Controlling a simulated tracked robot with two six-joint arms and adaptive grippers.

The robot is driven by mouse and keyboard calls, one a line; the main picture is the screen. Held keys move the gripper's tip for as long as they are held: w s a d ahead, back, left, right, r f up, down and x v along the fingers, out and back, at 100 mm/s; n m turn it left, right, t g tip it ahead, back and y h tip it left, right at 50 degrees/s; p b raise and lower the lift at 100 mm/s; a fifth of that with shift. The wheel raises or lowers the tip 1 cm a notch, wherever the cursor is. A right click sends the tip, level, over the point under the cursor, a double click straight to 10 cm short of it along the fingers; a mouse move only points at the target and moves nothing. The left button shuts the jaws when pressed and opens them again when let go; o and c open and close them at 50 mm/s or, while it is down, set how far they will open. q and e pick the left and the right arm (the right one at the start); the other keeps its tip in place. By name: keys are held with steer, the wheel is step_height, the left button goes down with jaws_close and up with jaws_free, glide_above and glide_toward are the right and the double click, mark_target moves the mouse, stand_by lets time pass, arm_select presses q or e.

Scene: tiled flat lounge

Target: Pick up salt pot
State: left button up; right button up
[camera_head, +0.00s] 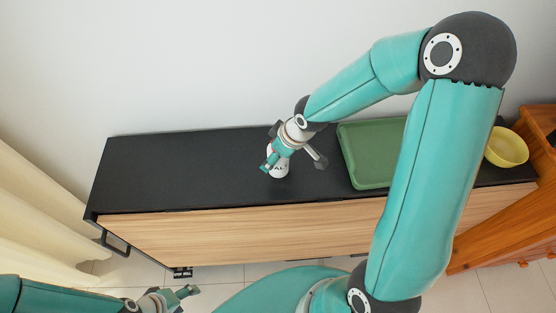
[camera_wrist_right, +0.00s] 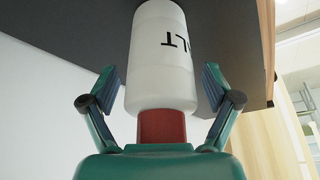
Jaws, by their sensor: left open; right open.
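The salt pot (camera_head: 279,171) is a white cylinder with dark lettering, standing on the black top of a low cabinet near its front edge. In the right wrist view the pot (camera_wrist_right: 160,55) lies between the two fingers, with a red part at its near end. My right gripper (camera_wrist_right: 161,88) is open, one finger on each side of the pot, with a gap visible on both sides. In the head view the right gripper partly hides the pot. My left gripper (camera_head: 181,297) is open and empty at the lower left, over the floor in front of the cabinet.
The cabinet top (camera_head: 170,170) is clear left of the pot. A green tray (camera_head: 365,165) lies to its right, partly behind my right arm. A yellow bowl (camera_head: 507,147) is at the far right. A white wall stands behind; a curtain (camera_head: 35,205) hangs left.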

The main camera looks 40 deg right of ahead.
steer(key=c, duration=1.3)
steer(key=shift+r, duration=0.15)
